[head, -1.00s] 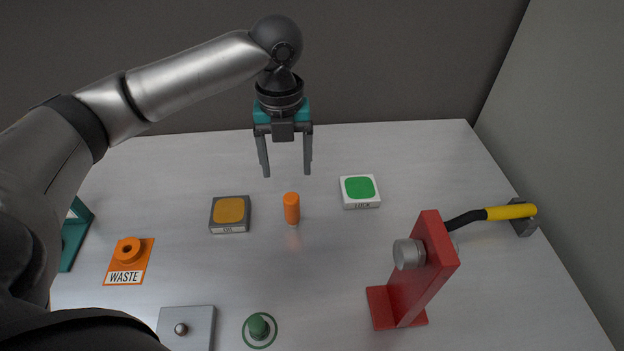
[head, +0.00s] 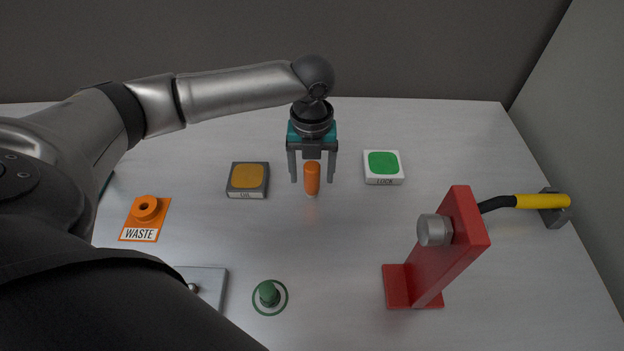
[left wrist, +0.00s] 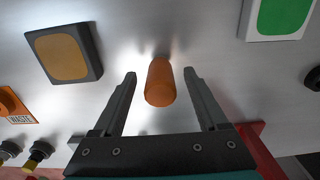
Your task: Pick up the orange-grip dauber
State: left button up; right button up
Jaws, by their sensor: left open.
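The orange-grip dauber (head: 312,178) stands upright on the pale table, between the two padded boxes. My left gripper (head: 312,181) is open, with one finger on each side of the orange grip in the head view. In the left wrist view the dauber (left wrist: 160,82) shows between and just beyond the open fingertips (left wrist: 160,74), with a gap on both sides. The fingers do not touch it there. My right gripper is not in view.
The orange pad box (head: 248,180) is left of the dauber, and the green LOCK box (head: 383,167) is right. A red stand (head: 440,255), a yellow-handled hammer (head: 540,201), a green peg (head: 268,293) and an orange WASTE holder (head: 146,215) stand around.

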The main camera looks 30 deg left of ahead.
aim_at(312, 183)
pick_arm(q)
notch_tip(312, 183, down, 4)
jog(key=shift+r+b, duration=0.2)
jog(key=shift+b, duration=0.15)
jog(key=shift+r, duration=0.1)
grip_shut()
